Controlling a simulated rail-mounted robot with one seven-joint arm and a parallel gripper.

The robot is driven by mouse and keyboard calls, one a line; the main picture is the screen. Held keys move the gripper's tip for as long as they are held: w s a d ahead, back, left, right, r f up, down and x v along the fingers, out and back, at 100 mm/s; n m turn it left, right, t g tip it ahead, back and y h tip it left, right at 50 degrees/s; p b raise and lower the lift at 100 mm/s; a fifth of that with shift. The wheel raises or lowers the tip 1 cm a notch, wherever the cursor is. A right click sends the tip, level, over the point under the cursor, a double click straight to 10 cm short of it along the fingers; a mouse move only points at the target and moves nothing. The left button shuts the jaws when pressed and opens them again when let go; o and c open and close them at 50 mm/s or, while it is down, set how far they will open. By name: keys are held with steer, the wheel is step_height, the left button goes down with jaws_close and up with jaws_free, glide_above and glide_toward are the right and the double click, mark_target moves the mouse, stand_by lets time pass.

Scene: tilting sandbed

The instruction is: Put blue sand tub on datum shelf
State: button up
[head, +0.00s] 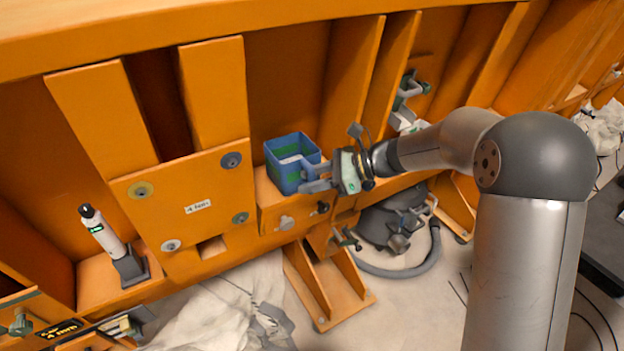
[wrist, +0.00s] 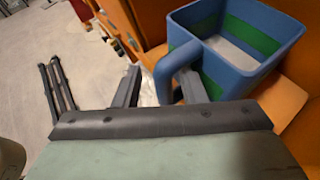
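The blue sand tub (head: 283,176) stands upright on an orange ledge (head: 268,193) in the middle of the head view. It has a green band and pale sand inside. In the wrist view the tub (wrist: 235,75) fills the upper right, with its blue handle (wrist: 164,75) towards me. My gripper (head: 316,178) is at the handle side of the tub. In the wrist view my gripper (wrist: 158,88) is open, with the handle between its fingers. The right finger reaches into the handle loop; the left finger is clear of it. I cannot tell which surface is the datum shelf.
An orange plate with several bolts (head: 190,226) stands left of the tub. A white bottle (head: 103,235) stands in a lower left bay. Clamps (head: 407,92) sit in the bay to the right. A grey hose (head: 400,270) and crumpled sheeting (head: 225,315) lie below.

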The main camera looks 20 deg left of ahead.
steer(key=b+v, duration=0.2)
steer(key=v, duration=1)
steer(key=s+d+f+n+t+h, duration=0.1)
steer(key=s+d+f+n+h, duration=0.2)
steer(key=s, duration=0.6)
steer(key=s+d+f+n+t+h, duration=0.1)
steer(key=s+d+f+n+h, duration=0.2)
steer(key=s+d+n+h, duration=0.3)
steer(key=s+d+f+n+t+h, duration=0.1)
steer(key=s+d+f+n+h, duration=0.2)
steer(key=s+d+n, duration=0.3)
steer(key=s+d+h, duration=0.1)
steer(key=s+d, duration=0.4)
steer(key=s, duration=0.1)
steer(key=shift+s+f+n, duration=0.15)
steer(key=shift+s+n, duration=0.1)
steer(key=shift+n, duration=0.15)
